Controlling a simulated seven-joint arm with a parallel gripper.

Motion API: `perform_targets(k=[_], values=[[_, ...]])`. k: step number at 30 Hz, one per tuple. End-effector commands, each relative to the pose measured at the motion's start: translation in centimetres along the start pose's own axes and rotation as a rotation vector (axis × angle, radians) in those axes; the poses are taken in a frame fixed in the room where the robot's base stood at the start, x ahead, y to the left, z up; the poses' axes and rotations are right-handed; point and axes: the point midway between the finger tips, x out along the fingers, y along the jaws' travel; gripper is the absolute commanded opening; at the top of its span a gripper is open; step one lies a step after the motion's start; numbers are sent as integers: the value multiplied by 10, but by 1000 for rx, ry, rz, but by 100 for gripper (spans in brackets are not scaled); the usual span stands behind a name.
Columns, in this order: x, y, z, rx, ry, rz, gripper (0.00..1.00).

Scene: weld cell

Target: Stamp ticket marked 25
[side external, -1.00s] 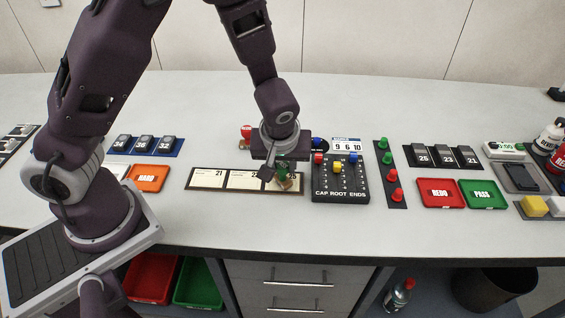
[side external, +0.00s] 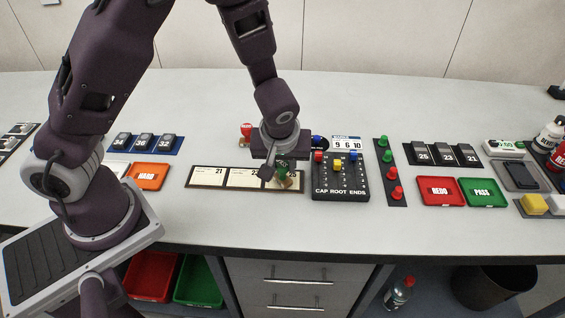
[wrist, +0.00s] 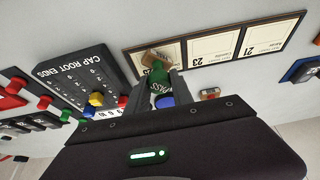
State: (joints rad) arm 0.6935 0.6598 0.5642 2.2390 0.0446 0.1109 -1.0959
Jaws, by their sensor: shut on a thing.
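My gripper (side external: 283,170) is shut on a green stamp (side external: 284,175) marked PASS. The stamp also shows in the wrist view (wrist: 159,83), between my two fingers, with its brown base toward the ticket rack (side external: 215,188). The stamp stands over the right-hand ticket (side external: 296,178), which is marked 25 in the side view and partly hidden by the stamp and fingers. I cannot tell whether the base touches the ticket. Ticket 21 (side external: 208,178) is at the left end of the rack, and the middle ticket (side external: 246,179), marked 23, lies between.
A black panel (side external: 340,190) with coloured knobs, marked CAP ROOT ENDS, stands close right of the rack. A red-topped stamp (side external: 246,133) stands behind the rack. Red REDO (side external: 440,191) and green PASS (side external: 482,192) trays lie farther right. The bench in front of the rack is clear.

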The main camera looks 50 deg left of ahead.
Motion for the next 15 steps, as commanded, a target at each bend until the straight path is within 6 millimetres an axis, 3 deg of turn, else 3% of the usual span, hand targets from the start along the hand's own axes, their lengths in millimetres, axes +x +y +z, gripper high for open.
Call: perform_targets(k=[5,15], values=[[0,-1,1,3,-3,-3,2],[-32,0,-13,1,0,1,2]])
